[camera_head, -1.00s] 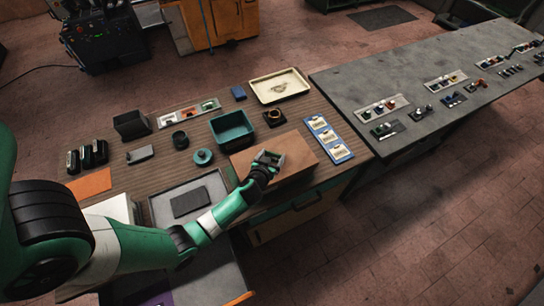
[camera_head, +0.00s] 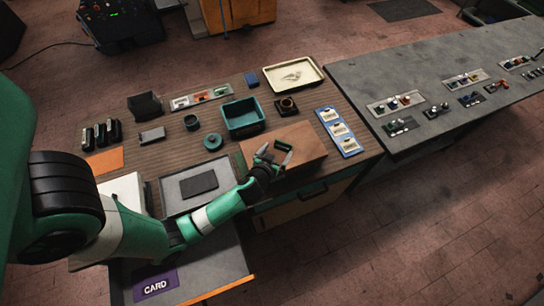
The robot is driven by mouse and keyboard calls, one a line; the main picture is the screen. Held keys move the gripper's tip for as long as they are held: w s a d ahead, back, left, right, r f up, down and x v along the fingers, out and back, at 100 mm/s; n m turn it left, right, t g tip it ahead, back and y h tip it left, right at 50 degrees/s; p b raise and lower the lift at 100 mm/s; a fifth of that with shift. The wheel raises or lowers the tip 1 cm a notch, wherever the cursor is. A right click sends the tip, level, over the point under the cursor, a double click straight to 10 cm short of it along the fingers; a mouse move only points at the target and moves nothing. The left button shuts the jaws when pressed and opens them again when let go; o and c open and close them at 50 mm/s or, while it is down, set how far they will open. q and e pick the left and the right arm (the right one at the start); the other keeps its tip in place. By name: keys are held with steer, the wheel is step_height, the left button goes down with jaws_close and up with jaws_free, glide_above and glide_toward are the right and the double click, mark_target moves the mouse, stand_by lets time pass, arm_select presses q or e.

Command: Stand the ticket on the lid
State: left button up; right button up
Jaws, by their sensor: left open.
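My left gripper (camera_head: 276,153) is open over the brown box (camera_head: 308,143), its fingers spread apart. A small dark green piece (camera_head: 284,146) is on the box top just beyond and between the fingertips; I cannot tell whether it touches them or whether it is the ticket. A teal round lid-like disc with a knob (camera_head: 213,142) lies on the table left of the box. A blue board (camera_head: 341,132) with three pale tickets lies right of the box. My right gripper does not show.
A teal bin (camera_head: 243,117), a cream tray (camera_head: 293,73) and a dark ring-shaped pot (camera_head: 287,106) stand behind the box. A grey tray (camera_head: 170,200) with a dark pad lies to the left. A purple card (camera_head: 155,285) lies in front. A grey bench (camera_head: 430,75) adjoins at right.

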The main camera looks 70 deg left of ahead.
arm_select(q)
steer(key=v, duration=0.6)
steer(key=shift+d+r, duration=0.1)
steer(key=w+d+r+m+t+h, duration=0.1)
steer(key=w+d+r+t, duration=0.15)
steer(key=w+r, duration=0.5)
steer(key=w+d+r+t, duration=0.2)
steer(key=w+r+t, duration=0.15)
steer(key=r, duration=0.65)
steer(key=w+d+r+m+t+h, duration=0.1)
steer(key=w+d+r+t, duration=0.1)
steer(key=w+r, duration=0.55)
steer(key=s+d+r+m+t+h, duration=0.1)
steer(key=d+r+t, duration=0.2)
steer(key=r, duration=0.6)
steer(key=s+d+r+m+t+h, duration=0.2)
steer(key=d+r, duration=0.1)
steer(key=r, duration=0.7)
steer(key=s+d+r+m+t+h, duration=0.1)
steer(key=d+r+t, duration=0.2)
steer(key=r, duration=0.6)
steer(key=s+d+r+m+t+h, duration=0.3)
steer(key=s+r, duration=0.4)
steer(key=r, duration=0.4)
steer(key=shift+d+m+h, duration=0.4)
steer(key=shift+m+h, duration=0.3)
steer(key=shift+h, duration=0.3)
